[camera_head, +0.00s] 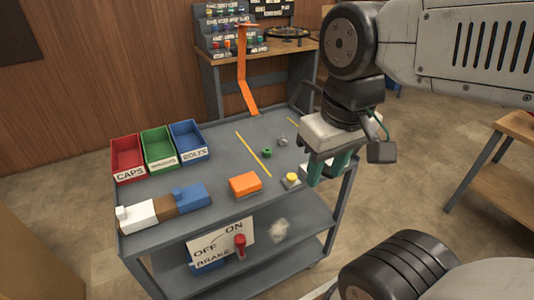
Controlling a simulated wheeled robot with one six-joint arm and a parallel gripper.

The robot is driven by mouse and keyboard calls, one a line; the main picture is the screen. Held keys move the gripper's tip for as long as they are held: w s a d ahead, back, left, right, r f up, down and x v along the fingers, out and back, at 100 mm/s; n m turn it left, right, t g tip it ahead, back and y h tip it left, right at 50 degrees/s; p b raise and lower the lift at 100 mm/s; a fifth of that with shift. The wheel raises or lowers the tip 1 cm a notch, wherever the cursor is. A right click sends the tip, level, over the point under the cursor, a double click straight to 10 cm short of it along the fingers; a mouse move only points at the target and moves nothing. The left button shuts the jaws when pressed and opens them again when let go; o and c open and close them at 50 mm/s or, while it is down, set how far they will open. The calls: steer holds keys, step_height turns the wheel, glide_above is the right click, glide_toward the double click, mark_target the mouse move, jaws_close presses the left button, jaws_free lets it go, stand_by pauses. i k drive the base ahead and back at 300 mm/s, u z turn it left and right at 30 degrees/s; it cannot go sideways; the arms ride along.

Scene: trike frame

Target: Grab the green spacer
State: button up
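The green spacer (267,153) is a small dark green piece on the grey cart top, right of the yellow line. My gripper (328,168) hangs above the right side of the cart, to the right of the spacer and apart from it. The green bin (160,146), with a label that seems to read "spacers", stands at the cart's left, between the red caps bin (127,153) and the blue bolts bin (190,138).
A small grey piece (283,141) lies beside the spacer. An orange block (245,184) and a yellow button (292,179) are in front. An orange upright strip (242,75) stands at the back edge. A blue, brown and white tool (167,207) lies front left.

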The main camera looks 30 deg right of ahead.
mark_target(266, 151)
steer(key=z, duration=2.6)
steer(key=i, duration=1.8)
steer(key=u, duration=2.9)
steer(key=i, duration=0.5)
steer(key=z, duration=0.05)
